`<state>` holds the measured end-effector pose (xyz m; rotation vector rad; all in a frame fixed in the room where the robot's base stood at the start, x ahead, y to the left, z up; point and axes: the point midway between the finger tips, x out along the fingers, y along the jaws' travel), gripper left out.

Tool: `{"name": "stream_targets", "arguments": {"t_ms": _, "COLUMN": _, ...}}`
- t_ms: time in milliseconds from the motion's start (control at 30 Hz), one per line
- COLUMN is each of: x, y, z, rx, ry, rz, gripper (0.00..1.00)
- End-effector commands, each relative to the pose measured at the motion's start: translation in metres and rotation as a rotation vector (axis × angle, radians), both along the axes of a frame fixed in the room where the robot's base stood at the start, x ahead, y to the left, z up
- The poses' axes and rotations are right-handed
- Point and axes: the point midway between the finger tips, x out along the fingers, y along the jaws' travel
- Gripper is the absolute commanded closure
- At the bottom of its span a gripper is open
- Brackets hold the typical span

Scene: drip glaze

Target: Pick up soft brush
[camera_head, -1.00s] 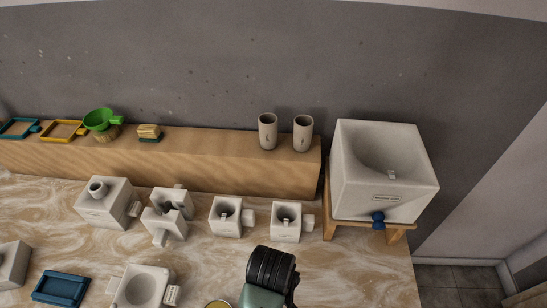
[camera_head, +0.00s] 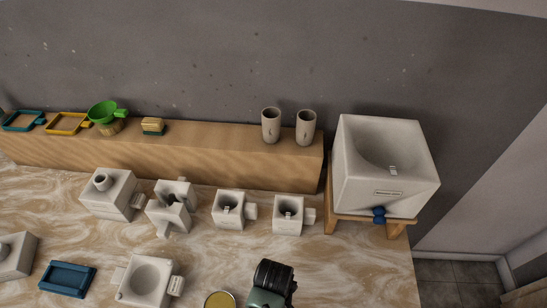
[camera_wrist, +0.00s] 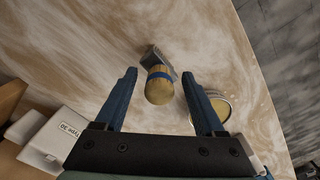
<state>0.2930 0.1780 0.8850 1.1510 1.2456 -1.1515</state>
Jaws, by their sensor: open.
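A brush with a rounded tan head (camera_wrist: 159,88), a blue band and a grey end lies on the marbled table in the wrist view. I take it to be the soft brush. My gripper (camera_wrist: 158,74) is open, its two blue fingers on either side of the brush in the picture, with gaps on both sides. I cannot tell how far the fingertips are above it. In the head view my dark wrist shows at the lower middle; the fingers and this brush are hidden there.
A round yellow-filled tin (camera_head: 219,300) stands close by; it shows beside the right finger in the wrist view (camera_wrist: 221,108). White block-shaped vessels (camera_head: 228,209) stand behind. A wooden shelf (camera_head: 220,160) holds cups and a small block-like brush (camera_head: 152,127). A white basin (camera_head: 385,165) stands right.

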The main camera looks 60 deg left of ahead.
Motion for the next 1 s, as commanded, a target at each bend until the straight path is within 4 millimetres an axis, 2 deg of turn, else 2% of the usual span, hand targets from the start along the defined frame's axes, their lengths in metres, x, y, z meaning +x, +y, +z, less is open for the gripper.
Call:
{"name": "stream_targets", "arguments": {"t_ms": 67, "x": 0.0, "y": 0.0, "z": 0.0, "rx": 0.0, "ry": 0.0, "rz": 0.0, "gripper": 0.29}}
{"name": "stream_targets", "arguments": {"t_ms": 467, "x": 0.0, "y": 0.0, "z": 0.001, "rx": 0.0, "ry": 0.0, "rz": 0.0, "gripper": 0.99}}
{"name": "stream_targets", "arguments": {"t_ms": 833, "x": 0.001, "y": 0.0, "z": 0.003, "rx": 0.001, "ry": -0.002, "rz": 0.0, "gripper": 1.0}}
{"name": "stream_targets", "arguments": {"t_ms": 1000, "x": 0.001, "y": 0.001, "z": 0.021, "rx": 0.002, "ry": -0.004, "rz": 0.0, "gripper": 1.0}}
